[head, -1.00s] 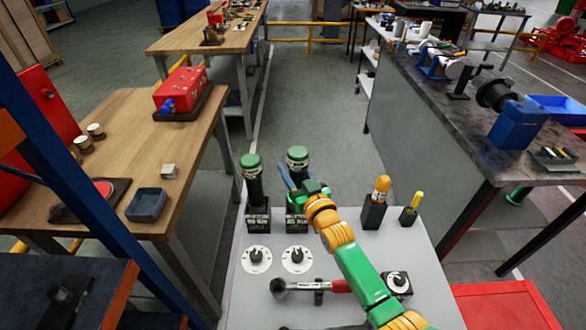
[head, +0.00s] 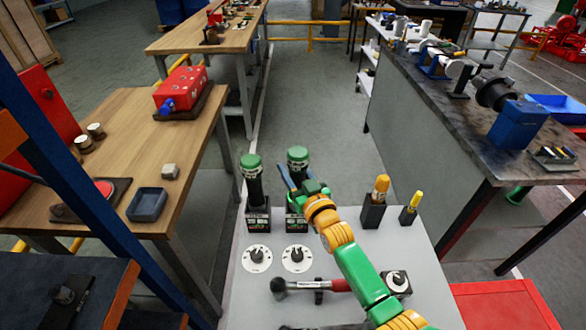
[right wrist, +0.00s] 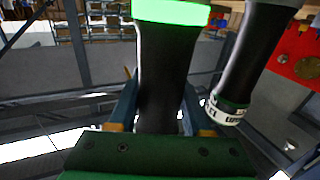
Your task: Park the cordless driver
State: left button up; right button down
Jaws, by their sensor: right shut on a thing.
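Two black cordless drivers with green tops stand upright side by side at the far end of the light grey bench top. The right one (head: 298,157) is over its black dock (head: 296,223); my arm partly covers it, and I cannot tell if it is fully seated. My right gripper (head: 297,185) is shut around its black body, which fills the space between the blue fingers in the right wrist view (right wrist: 164,80). The left driver (head: 254,185) stands in its own dock (head: 257,221); it also shows in the right wrist view (right wrist: 250,65). My left gripper is out of view.
Two round white dials (head: 257,259) (head: 297,258) lie in front of the docks. A torque wrench (head: 300,286) lies nearer, beneath my arm. Holders with an orange-handled (head: 381,188) and a yellow-handled tool (head: 415,202) stand to the right. A wooden table (head: 130,120) is at left.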

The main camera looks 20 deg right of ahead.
jog(key=shift+f+b, duration=0.85)
jog(key=shift+f, duration=0.05)
jog(key=shift+c, duration=1.3)
grip_release()
jog(key=shift+s, duration=0.1)
jog(key=shift+f, duration=0.1)
jog(key=s, duration=0.7)
jog(key=shift+d, duration=0.45)
